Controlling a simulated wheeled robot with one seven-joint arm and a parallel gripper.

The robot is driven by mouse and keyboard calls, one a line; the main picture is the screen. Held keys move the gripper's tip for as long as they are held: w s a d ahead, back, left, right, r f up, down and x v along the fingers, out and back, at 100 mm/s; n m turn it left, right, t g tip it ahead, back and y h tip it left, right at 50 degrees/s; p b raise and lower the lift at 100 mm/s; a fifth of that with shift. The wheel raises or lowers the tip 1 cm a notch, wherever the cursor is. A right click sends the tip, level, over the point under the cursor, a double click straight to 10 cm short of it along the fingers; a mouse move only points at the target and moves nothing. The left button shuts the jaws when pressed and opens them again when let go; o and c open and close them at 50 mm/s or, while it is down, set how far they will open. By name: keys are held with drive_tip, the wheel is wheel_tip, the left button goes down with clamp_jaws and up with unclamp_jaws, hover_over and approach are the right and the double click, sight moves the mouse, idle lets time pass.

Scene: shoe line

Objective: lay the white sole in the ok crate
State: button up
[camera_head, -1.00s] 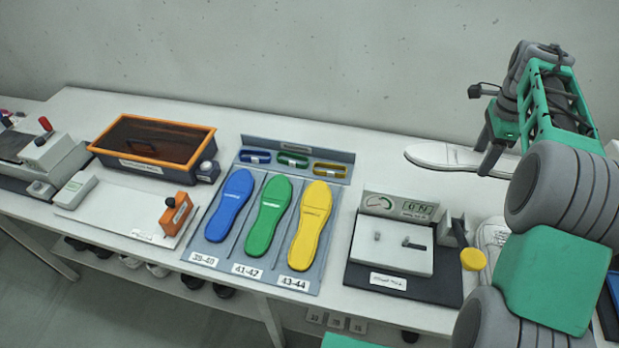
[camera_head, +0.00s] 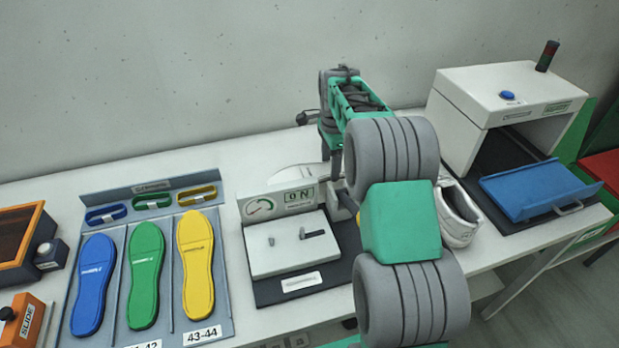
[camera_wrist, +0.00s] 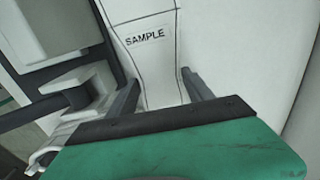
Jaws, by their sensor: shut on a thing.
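The white sole (camera_head: 293,179) shows in the head view as a pale strip behind the gauge device, partly hidden by it and by my arm. In the wrist view the white piece marked SAMPLE (camera_wrist: 146,62) runs between my two fingers. My gripper (camera_wrist: 160,92) is shut on it. In the head view my forearm hides most of the gripper. A green panel (camera_head: 605,135) and a red surface (camera_head: 602,168) show at the far right edge; I cannot tell whether either belongs to the ok crate.
The gauge device (camera_head: 287,247) stands just in front of the sole. A white shoe (camera_head: 459,218) stands right of my arm. A white tunnel machine (camera_head: 495,95) with a blue tray (camera_head: 530,188) stands farther right. Blue, green and yellow soles lie on a rack (camera_head: 110,270) at left.

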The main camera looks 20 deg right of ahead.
drive_tip(key=shift+f, duration=2.6)
drive_tip(key=o, duration=1.6)
